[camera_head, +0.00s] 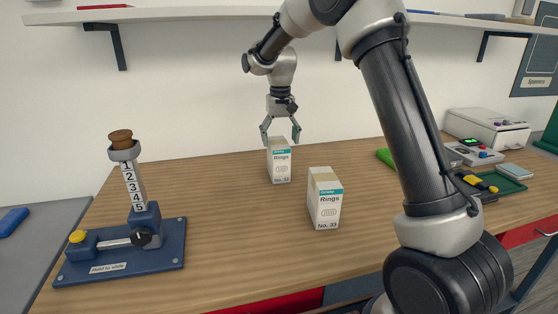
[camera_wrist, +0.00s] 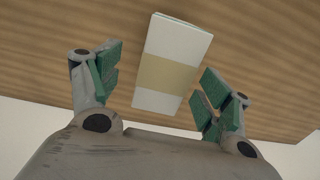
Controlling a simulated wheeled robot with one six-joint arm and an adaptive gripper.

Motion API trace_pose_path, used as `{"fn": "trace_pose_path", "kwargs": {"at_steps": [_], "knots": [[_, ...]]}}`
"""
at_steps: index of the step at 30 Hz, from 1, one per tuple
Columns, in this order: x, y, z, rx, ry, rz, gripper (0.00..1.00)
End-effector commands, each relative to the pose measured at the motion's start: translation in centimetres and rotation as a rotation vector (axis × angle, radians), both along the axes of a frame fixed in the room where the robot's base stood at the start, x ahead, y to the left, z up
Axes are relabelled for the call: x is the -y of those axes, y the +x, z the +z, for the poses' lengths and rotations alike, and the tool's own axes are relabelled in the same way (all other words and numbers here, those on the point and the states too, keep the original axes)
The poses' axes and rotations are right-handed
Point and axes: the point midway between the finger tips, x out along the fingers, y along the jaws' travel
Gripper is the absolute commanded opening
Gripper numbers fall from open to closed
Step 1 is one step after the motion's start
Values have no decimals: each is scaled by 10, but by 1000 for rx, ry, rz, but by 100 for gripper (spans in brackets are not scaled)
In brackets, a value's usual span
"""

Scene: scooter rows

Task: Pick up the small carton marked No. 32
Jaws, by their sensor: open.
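The small carton marked No. 32 (camera_head: 279,163) stands upright on the wooden bench in the head view, white with a tan strip on top and a "Rings" label. My gripper (camera_head: 281,137) is open just above it, with its fingertips at about the height of the carton's top. In the wrist view a carton top (camera_wrist: 172,62), white with a tan band across it, lies ahead of and between the open fingers of my gripper (camera_wrist: 156,83). A similar carton marked No. 33 (camera_head: 324,200) stands nearer and to the right, apart from it.
A blue stand with a numbered column (camera_head: 134,185) is on the left of the bench (camera_head: 235,232). A grey device (camera_head: 487,130), a meter (camera_head: 470,152) and a green tray (camera_head: 500,184) are at the right. A shelf (camera_head: 190,14) runs above. Bench around the cartons is clear.

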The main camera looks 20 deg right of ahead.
Motion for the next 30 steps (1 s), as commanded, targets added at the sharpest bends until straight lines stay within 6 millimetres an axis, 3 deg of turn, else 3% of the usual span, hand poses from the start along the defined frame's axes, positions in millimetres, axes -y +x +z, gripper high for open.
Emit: {"fn": "trace_pose_path", "kwargs": {"at_steps": [12,21,30], "knots": [[-4,0,-58,-1,0,1,79],[-4,0,-62,1,0,1,77],[-4,0,-62,1,0,1,23]]}}
